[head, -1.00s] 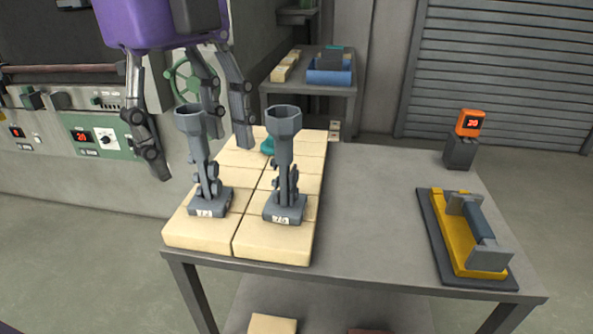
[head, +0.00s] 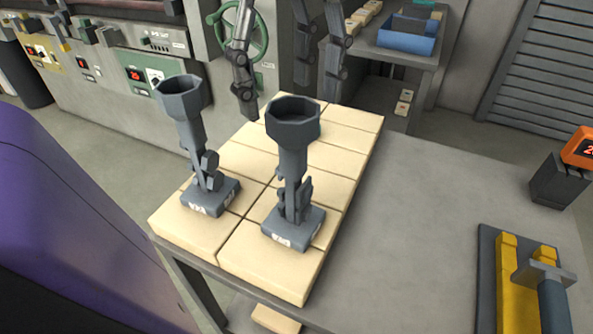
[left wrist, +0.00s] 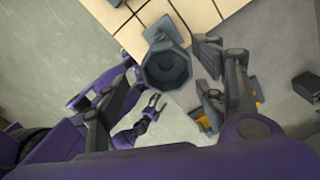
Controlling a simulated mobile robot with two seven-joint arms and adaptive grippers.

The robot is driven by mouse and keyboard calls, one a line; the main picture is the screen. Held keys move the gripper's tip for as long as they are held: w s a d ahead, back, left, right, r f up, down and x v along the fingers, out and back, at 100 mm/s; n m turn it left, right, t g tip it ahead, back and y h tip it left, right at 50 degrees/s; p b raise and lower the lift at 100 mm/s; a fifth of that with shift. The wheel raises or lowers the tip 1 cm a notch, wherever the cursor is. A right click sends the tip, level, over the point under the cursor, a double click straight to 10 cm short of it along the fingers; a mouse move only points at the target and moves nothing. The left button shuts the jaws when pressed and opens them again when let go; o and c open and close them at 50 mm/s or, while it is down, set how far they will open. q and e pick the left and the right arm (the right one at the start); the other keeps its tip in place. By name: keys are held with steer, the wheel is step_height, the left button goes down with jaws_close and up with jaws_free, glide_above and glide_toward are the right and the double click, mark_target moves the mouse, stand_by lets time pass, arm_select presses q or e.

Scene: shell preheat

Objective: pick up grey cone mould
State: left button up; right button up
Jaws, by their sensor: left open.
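Two grey cone moulds with eight-sided open tops stand upright on small grey bases with white labels, the left mould (head: 181,100) and the right mould (head: 293,125). Both stand on pale tiles. My left gripper (head: 288,98) comes in from the top, with its dark jointed fingers spread apart and empty. Its palm is out of the head view. In the left wrist view one mould (left wrist: 166,70) shows from above, between and beyond the spread fingers (left wrist: 160,95). My right gripper (left wrist: 156,106) shows small in that view; its jaw state is unclear.
The tiles (head: 335,145) cover the left of a grey table (head: 430,190). A yellow and grey tool (head: 507,290) lies at the right, near an orange display (head: 580,148) on a dark block. A blue bin (head: 407,38) stands behind. The table's middle is clear.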

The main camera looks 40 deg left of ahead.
mark_target(291, 119)
arm_select(q)
steer(key=f, duration=0.4)
steer(key=shift+w+d, duration=0.15)
steer(key=shift+d, duration=0.1)
steer(key=shift+f, duration=0.35)
arm_select(e)
steer(key=shift+w+a+r, duration=0.15)
steer(key=shift+w+r, duration=0.2)
steer(key=shift+w, duration=0.45)
arm_select(q)
steer(key=c, duration=1.4)
jaws_close()
arm_select(e)
steer(key=shift+s, duration=0.25)
